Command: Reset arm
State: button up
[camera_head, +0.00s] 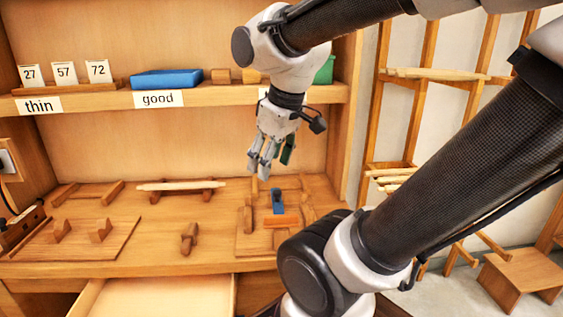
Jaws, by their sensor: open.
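My gripper (262,165) hangs from my arm over the right part of the wooden workbench (160,262), pointing down. Its fingers are apart and nothing shows between them. A small green piece shows right beside the fingers; I cannot tell whether it belongs to the gripper. Below and slightly right of the gripper, a blue block-like object (277,201) stands on a wooden fixture on the bench. My arm comes in from the upper right and hides part of the shelf and the bench's right end.
A shelf (200,95) above the bench holds number cards (64,73), a blue item (166,79) and wooden blocks. A pale stick (181,185) lies across wooden supports. A drawer (155,298) is pulled open below. Wooden racks (420,110) and a stool (522,275) stand right.

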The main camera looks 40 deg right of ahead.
jog(key=s+m, duration=0.3)
jog(key=shift+d, duration=0.3)
jog(key=shift+c, duration=0.3)
dwell(1.3)
